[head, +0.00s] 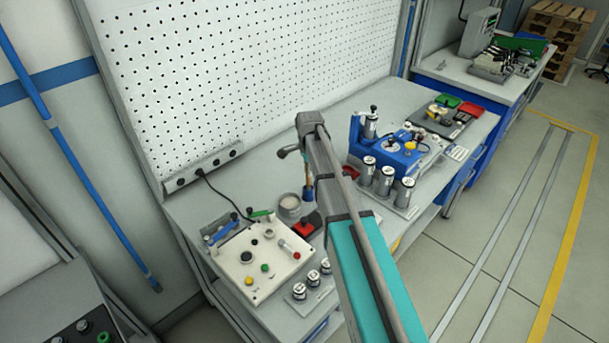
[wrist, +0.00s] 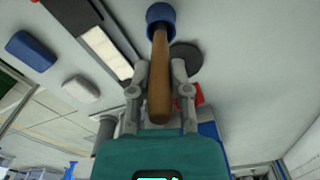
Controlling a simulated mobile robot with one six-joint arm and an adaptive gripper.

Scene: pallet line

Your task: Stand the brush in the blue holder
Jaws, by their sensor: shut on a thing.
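In the wrist view my gripper (wrist: 159,68) is shut on the brown wooden handle of the brush (wrist: 158,90), one finger on each side. A blue round piece (wrist: 160,14) is at the handle's far end. I cannot tell whether it is the blue holder or part of the brush. In the head view the brush handle (head: 307,166) stands roughly upright beside my arm, with the blue piece (head: 307,195) at its lower end, above or on the bench. My arm hides most of the gripper and part of this area in that view.
A grey tin (head: 290,208) and a red block (head: 306,226) are close to the brush. A white control box (head: 262,262) is in front on the left. A blue fixture (head: 402,160) and several silver cylinders stand to the right. A pegboard (head: 250,70) rises behind the bench.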

